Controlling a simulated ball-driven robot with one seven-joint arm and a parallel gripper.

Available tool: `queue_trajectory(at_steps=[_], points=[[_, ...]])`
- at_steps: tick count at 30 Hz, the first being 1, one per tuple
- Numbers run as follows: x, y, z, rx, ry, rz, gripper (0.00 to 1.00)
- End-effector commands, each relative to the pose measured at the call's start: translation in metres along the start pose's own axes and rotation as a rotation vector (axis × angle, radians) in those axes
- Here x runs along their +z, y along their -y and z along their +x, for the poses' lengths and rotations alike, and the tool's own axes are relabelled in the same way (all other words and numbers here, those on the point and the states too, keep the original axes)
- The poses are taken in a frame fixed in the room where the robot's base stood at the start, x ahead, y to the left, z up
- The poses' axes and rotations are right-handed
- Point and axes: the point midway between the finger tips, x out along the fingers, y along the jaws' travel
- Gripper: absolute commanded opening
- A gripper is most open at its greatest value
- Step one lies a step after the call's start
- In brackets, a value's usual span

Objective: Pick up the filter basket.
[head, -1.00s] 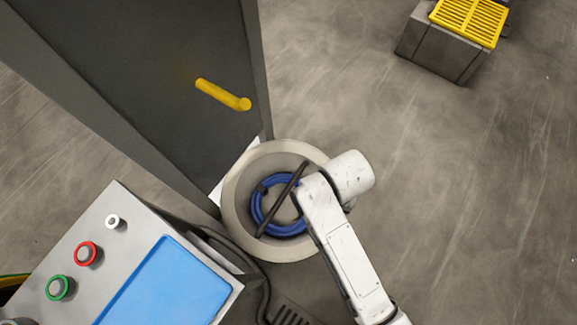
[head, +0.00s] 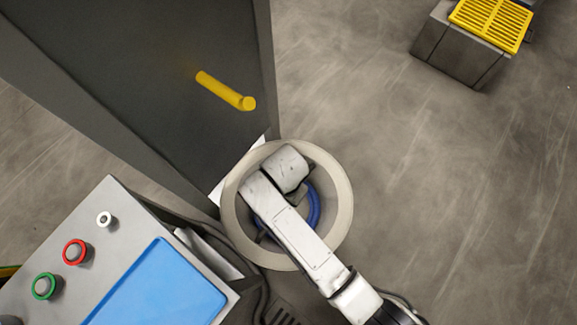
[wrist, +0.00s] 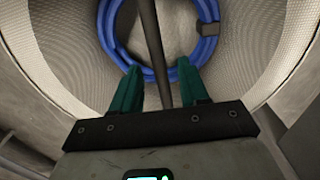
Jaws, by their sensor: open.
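The filter basket (head: 341,208) appears to be the round, pale, open-topped container at the foot of the dark cabinet. In the wrist view its mesh inner wall (wrist: 262,45) surrounds the scene. A dark bar (wrist: 152,38) crosses it, and a blue ring or coil (wrist: 108,28) lies inside, beyond the bar. My gripper (wrist: 158,75) has two teal fingers, open, one on each side of the bar, apparently not closed on it. In the head view my arm covers the middle of the basket and hides the gripper and most of the bar.
The dark cabinet (head: 150,90) with a yellow handle (head: 226,91) stands close behind and left. A control panel (head: 150,270) with a blue screen and buttons is at lower left, with cables beside the basket. A grey box with a yellow grate (head: 490,22) is far right. Floor on the right is clear.

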Motion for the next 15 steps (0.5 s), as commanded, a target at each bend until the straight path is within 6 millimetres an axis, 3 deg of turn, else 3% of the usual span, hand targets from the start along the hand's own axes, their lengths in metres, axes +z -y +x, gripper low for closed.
queue_trajectory(at_steps=[7, 15], points=[[0.004, -0.003, 0.036, 0.002, 0.001, 0.000, 0.44], [0.004, -0.003, 0.041, 0.000, 0.000, 0.000, 0.44]])
